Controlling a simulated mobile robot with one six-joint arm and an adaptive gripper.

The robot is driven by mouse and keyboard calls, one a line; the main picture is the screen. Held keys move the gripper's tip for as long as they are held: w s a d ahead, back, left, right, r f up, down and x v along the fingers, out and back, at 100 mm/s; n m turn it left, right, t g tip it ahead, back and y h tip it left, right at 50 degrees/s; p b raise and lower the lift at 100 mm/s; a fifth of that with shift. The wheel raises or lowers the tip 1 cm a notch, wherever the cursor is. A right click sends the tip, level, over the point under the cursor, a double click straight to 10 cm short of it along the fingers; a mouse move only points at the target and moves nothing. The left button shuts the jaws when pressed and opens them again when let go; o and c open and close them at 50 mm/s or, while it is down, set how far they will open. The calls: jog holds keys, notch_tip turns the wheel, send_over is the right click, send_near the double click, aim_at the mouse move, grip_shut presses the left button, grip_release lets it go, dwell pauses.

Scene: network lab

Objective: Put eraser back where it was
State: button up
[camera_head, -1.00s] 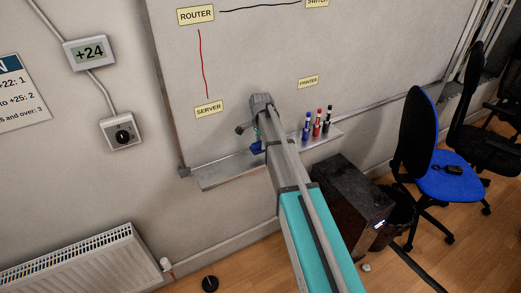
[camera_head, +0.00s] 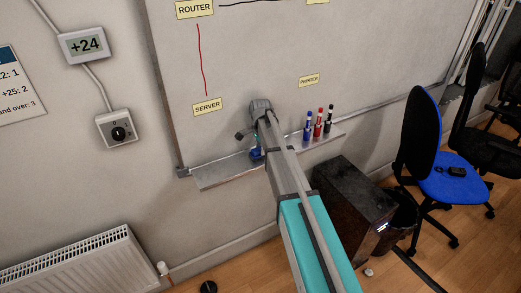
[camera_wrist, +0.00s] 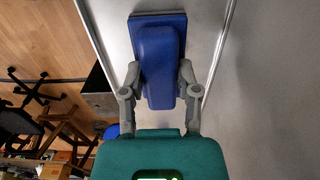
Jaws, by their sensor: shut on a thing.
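The blue eraser (camera_wrist: 158,50) is between the two fingers of my gripper (camera_wrist: 160,90) in the wrist view, and the fingers are shut on it. In the head view the eraser (camera_head: 257,154) shows as a small blue shape under my gripper (camera_head: 250,136), partly hidden by my arm. I cannot tell whether the eraser touches the tray.
Blue, red and black markers (camera_head: 318,126) stand on the tray right of my gripper. A dark cabinet (camera_head: 350,200) stands below the tray, with a blue chair (camera_head: 455,180) to the right. A radiator (camera_head: 75,265) is at lower left. The tray's left end is clear.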

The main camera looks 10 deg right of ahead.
jog(key=shift+f, duration=0.15)
jog(key=o, duration=1)
jog(key=shift+r, duration=0.25)
notch_tip(320, 180, up, 12)
jog(key=p, duration=1.2)
jog(key=shift+f, duration=0.1)
